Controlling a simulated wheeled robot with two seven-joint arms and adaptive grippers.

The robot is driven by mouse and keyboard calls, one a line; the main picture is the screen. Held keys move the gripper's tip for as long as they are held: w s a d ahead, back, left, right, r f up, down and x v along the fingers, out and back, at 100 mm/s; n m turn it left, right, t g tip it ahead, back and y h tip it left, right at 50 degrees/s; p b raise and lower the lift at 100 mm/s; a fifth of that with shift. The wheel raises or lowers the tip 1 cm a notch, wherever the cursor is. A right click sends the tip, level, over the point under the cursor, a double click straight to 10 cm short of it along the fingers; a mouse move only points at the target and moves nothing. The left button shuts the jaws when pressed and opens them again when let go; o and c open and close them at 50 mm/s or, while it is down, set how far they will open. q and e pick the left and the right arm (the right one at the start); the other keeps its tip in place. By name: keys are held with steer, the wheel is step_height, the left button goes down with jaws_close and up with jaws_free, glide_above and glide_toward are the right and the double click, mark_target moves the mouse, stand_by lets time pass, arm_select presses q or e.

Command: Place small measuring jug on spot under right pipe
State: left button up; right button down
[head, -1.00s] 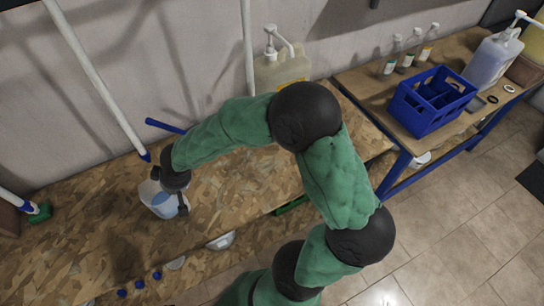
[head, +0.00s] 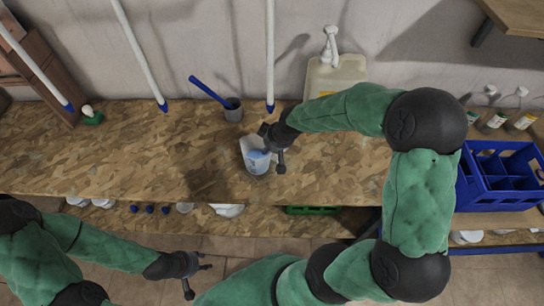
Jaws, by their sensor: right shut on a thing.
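The small measuring jug (head: 257,162), pale with blue contents or markings, shows in the head view over the wooden bench (head: 130,165). My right gripper (head: 280,155) is shut on it from its right side. The jug is just in front of the right pipe (head: 270,70), whose blue tip ends behind my gripper. I cannot tell whether the jug touches the bench; the spot under the pipe is not clearly seen. My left gripper (head: 197,277) is open and empty in front of the bench's front edge, at the bottom of the view.
Two more white pipes, middle (head: 138,55) and left (head: 35,60), hang to the left. A pump canister (head: 335,76) is back right. A blue crate (head: 490,180) is at far right. The bench left of the jug is clear.

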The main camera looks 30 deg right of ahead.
steer(key=s+d+r+n+g+y+p, duration=0.1)
steer(key=s+d+n+p, duration=0.15)
steer(key=s+d, duration=0.45)
steer(key=s+d+r+n+p, duration=0.1)
steer(key=s+d+n, duration=0.15)
steer(key=d, duration=0.85)
steer(key=shift+w+a+f+b, duration=0.5)
steer(key=shift+w+a+f, duration=0.1)
steer(key=shift+w+a, duration=1.55)
steer(key=shift+w+a+f+b, duration=0.45)
steer(key=shift+w+a+f, duration=0.1)
steer(key=shift+w+a, duration=1.55)
steer(key=shift+w+a+f+b, duration=0.5)
steer(key=shift+w+a+f, duration=0.1)
steer(key=shift+w+a, duration=1.55)
steer(key=shift+f, duration=0.1)
steer(key=c, duration=1.7)
jaws_free()
steer(key=o, duration=0.3)
